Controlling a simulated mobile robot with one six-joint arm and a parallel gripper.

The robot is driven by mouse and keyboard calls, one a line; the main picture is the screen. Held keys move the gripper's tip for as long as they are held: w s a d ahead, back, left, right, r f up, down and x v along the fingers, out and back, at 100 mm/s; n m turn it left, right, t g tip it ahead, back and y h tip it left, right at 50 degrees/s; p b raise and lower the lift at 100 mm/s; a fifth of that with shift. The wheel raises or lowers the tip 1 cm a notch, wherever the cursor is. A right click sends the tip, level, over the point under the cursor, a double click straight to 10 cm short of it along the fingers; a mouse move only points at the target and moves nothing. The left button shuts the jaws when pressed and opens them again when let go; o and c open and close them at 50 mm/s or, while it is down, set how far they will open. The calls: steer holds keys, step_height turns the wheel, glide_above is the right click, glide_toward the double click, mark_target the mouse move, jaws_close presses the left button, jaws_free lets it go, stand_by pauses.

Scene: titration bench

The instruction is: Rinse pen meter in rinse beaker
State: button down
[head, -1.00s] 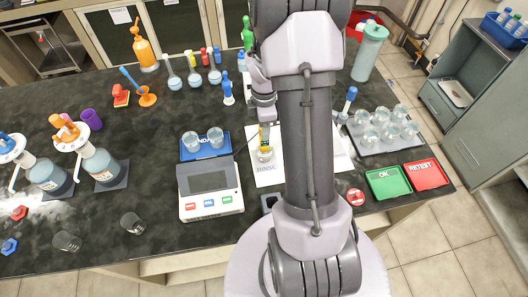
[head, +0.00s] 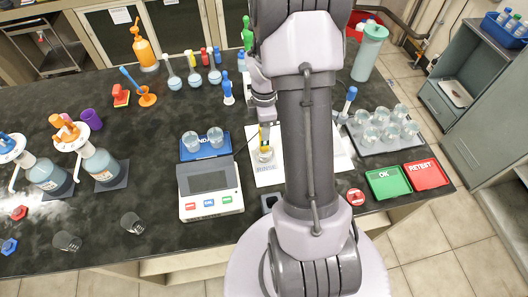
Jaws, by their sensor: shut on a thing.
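The pen meter (head: 265,135) is a slim yellow stick, upright over the rinse beaker. My gripper (head: 265,122) is shut on its upper part, partly hidden by my arm. The rinse beaker (head: 264,156) is a small clear glass on a white sheet (head: 270,177) marked RINSE. The pen meter's lower end appears to be at or inside the beaker's mouth. I cannot tell how deep it reaches or whether it touches the glass.
A tray of beakers (head: 383,132), a green OK mat (head: 388,182) and a red RETEST mat (head: 426,174) are right. Flasks (head: 194,78) stand behind.

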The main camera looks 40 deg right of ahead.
steer(key=shift+r, duration=0.1)
steer(key=shift+r+p, duration=2.9)
steer(key=shift+r, duration=0.45)
step_height(320, 180, up, 3)
steer(key=p, duration=0.2)
steer(key=shift+p, duration=0.3)
steer(key=shift+f, duration=0.1)
steer(key=shift+a, duration=0.1)
